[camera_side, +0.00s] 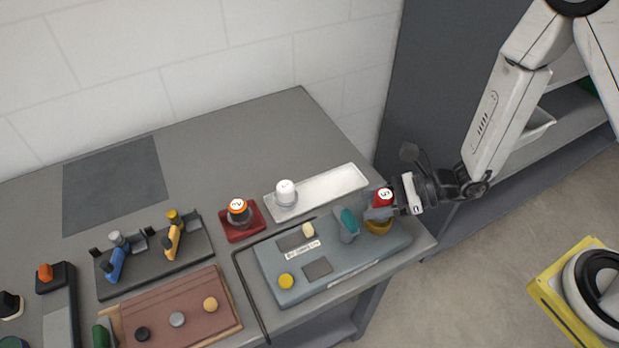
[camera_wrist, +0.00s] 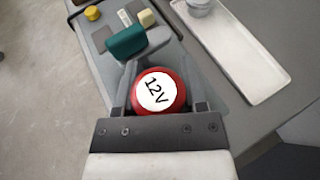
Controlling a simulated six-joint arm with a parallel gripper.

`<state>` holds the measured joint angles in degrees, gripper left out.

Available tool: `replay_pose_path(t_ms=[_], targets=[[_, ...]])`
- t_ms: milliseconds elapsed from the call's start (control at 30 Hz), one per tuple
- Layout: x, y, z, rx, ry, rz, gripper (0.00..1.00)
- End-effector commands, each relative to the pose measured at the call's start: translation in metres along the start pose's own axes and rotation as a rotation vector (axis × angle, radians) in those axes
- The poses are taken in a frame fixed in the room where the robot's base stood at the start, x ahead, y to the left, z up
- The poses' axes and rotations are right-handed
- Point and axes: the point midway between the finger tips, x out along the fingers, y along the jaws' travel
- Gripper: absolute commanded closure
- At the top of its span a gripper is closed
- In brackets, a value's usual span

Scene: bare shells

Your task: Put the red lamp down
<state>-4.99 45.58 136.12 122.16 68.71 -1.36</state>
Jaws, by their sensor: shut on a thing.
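The red lamp (camera_side: 384,198) has a white top marked 12V, which reads clearly in the wrist view (camera_wrist: 158,91). My gripper (camera_side: 380,204) is shut on it, with one finger on each side of the lamp in the wrist view (camera_wrist: 160,88). In the side view the lamp is at the right end of the blue-grey panel (camera_side: 335,265), above or at a yellow-brown round part (camera_side: 378,227). I cannot tell whether the lamp touches it. The lamp's lower part is hidden by the fingers.
A teal lever (camera_side: 348,224) stands just left of my gripper. A white tray (camera_side: 335,186) with a white lamp (camera_side: 286,192) lies behind the panel. An orange-ringed lamp (camera_side: 239,211) sits on a red base (camera_side: 254,228). The table's back middle is clear.

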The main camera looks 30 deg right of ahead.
Motion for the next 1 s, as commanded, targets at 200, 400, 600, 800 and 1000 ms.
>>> replay_pose_path(t_ms=[200, 400, 600, 800, 1000], targets=[[0.006, 0.000, -0.016, 0.001, 0.001, 0.000, 1.00], [0.007, 0.000, -0.018, -0.001, 0.000, -0.001, 1.00], [0.007, 0.000, -0.018, -0.001, -0.001, -0.001, 1.00], [0.009, 0.000, -0.022, -0.001, -0.001, -0.001, 1.00], [0.010, 0.000, -0.025, -0.001, -0.001, -0.001, 0.30]])
